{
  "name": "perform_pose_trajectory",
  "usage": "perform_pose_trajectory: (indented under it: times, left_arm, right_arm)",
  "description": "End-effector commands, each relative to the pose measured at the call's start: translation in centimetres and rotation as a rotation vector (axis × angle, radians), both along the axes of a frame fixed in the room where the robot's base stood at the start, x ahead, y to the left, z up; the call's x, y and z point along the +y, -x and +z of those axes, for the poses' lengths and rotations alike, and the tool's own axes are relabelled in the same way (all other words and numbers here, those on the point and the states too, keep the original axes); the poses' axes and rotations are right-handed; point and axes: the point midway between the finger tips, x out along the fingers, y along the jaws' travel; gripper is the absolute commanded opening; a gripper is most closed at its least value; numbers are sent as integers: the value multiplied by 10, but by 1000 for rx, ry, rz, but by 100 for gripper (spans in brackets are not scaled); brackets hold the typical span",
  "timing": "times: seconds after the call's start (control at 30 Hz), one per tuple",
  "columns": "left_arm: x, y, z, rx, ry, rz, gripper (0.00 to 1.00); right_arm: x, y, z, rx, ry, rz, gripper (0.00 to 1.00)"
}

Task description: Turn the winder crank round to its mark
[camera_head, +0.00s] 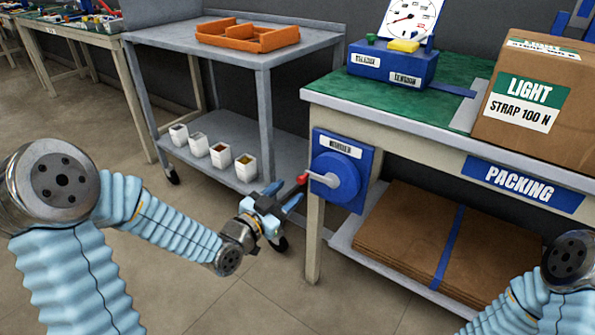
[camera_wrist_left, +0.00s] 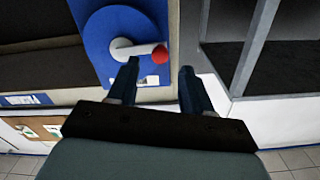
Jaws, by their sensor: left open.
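The winder (camera_head: 338,180) is a blue disc on a blue plate at the left end of the packing bench. Its pale crank arm (camera_head: 322,179) points left and ends in a red knob (camera_head: 302,179). My left gripper (camera_head: 288,190) is open, just left of and slightly below the knob. In the left wrist view the red knob (camera_wrist_left: 160,51) shows just beyond the gap between the open fingertips (camera_wrist_left: 160,68), apart from both as far as I can tell. No mark on the winder can be made out. My right gripper is out of view.
The packing bench (camera_head: 325,97) carries a cardboard box (camera_head: 545,100) and a blue gauge unit (camera_head: 393,65). Flat cardboard (camera_head: 400,235) lies on its lower shelf. A grey cart (camera_head: 240,50) holds an orange tray (camera_head: 240,40) and several white cups below. The floor before the bench is clear.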

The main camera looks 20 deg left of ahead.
Motion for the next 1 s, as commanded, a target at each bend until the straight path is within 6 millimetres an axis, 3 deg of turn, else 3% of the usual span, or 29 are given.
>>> perform_pose_trajectory:
  times: [0.1, 0.3, 0.67, 1.0]
  left_arm:
    - [-9, -22, 0, 1, 2, -1, 50]
    - [-16, -44, 0, -1, 0, -1, 50]
    - [-18, -49, -1, 0, 0, 0, 48]
    - [-18, -48, -1, 0, 0, 0, 0]
  right_arm:
    - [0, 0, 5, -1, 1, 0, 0]
    - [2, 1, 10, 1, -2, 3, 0]
    - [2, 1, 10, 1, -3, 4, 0]
    - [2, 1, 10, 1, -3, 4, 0]
